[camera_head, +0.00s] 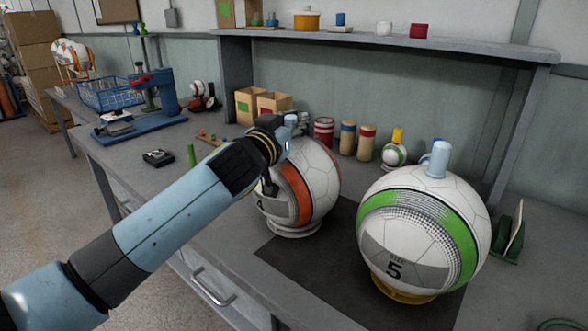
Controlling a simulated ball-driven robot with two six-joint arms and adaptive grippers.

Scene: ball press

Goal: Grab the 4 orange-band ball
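The orange-band ball (318,172) is white with a dark-edged orange stripe and a "4" on a grey patch. It rests on a low white ring stand (294,230), with a light-blue knob at its top. My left gripper (284,140) is at the ball's upper left side, close to the knob, and covers part of the ball. Its fingertips are not clear, so I cannot tell whether it is open or shut, or whether it touches the ball. My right gripper is not in view.
A green-band ball (412,225) marked "5" stands close on the right, on a yellow ring (402,291). A dark mat (335,283) lies in front. Behind are striped cylinders (347,137), small boxes (247,107) and a shelf (400,43). A blue press (163,95) stands back left.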

